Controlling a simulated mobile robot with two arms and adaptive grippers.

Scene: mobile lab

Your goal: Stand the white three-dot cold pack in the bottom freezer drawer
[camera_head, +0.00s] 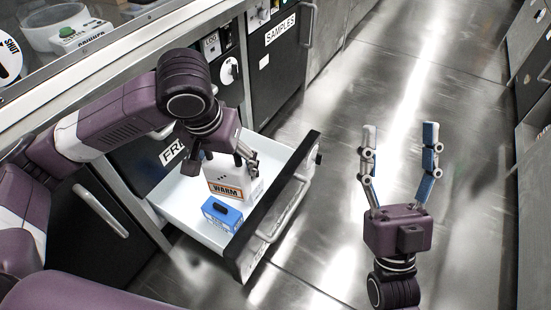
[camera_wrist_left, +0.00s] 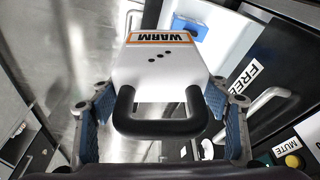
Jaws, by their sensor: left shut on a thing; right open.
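The white cold pack (camera_head: 222,176) has an orange-edged WARM label. In the left wrist view, the pack (camera_wrist_left: 158,75) shows three black dots and a black handle (camera_wrist_left: 160,128). My left gripper (camera_head: 222,162) is shut on the pack at its handle end, with its fingers on both sides. The pack is over or inside the pulled-out white drawer (camera_head: 172,205) with a black front; I cannot tell whether it touches the bottom. A blue pack (camera_head: 222,214) with a dark handle is in the drawer beside it. My right gripper (camera_head: 400,135) is open and empty above the floor.
The cabinet's cut-off FRE label (camera_wrist_left: 254,72) is behind the drawer. A SAMPLES cabinet (camera_head: 280,60) stands further back, and a dark door with a bar handle (camera_head: 100,210) is at left. The metal floor (camera_head: 340,110) right of the drawer is clear. More cabinets line the right edge.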

